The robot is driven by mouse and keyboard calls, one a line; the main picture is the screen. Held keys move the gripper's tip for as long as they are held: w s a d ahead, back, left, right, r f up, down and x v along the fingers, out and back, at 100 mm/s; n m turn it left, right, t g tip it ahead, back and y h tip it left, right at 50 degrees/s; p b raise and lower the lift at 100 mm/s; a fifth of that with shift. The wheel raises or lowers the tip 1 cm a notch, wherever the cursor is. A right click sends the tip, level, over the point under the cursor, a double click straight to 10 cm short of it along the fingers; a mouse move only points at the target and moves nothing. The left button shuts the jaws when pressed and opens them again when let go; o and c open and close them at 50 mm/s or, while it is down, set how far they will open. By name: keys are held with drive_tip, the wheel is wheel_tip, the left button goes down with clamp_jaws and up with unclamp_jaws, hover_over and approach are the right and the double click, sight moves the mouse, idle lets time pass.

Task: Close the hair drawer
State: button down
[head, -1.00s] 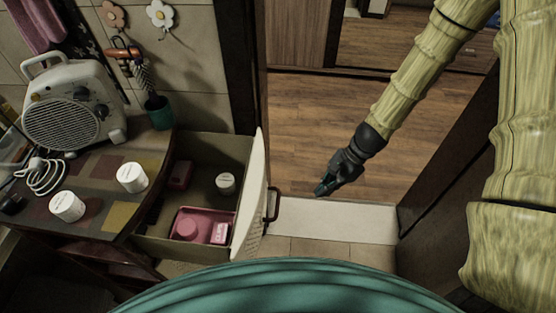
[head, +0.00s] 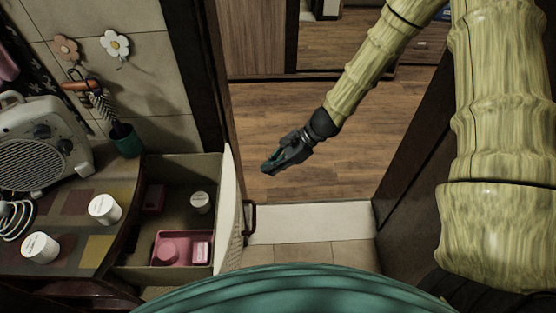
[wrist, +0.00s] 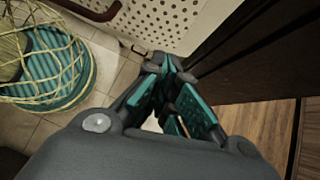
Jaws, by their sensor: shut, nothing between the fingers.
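The drawer (head: 185,272) is pulled out of the cabinet at the left of the head view. Its pale front panel (head: 229,200) faces right and carries a dark handle (head: 249,218). In the wrist view a perforated pale panel (wrist: 170,22), which looks like the drawer front, fills the top. My gripper (head: 267,168) is shut and empty, to the right of the panel and above the handle in the picture. In the wrist view its fingertips (wrist: 168,65) show below the panel; I cannot tell whether they touch it.
The drawer holds a pink tray (head: 160,252) and a white jar (head: 201,202). On the cabinet top (head: 105,185) stand two white jars (head: 105,209) and a heater (head: 40,150). A dark door frame (head: 210,100) rises behind the drawer. The wooden floor (head: 330,180) is clear.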

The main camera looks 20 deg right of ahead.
drive_tip(key=a+f+p, duration=0.2)
drive_tip(key=a+f, duration=0.1)
drive_tip(key=a, duration=0.4)
drive_tip(key=shift+w, duration=0.25)
drive_tip(key=shift+a, duration=0.1)
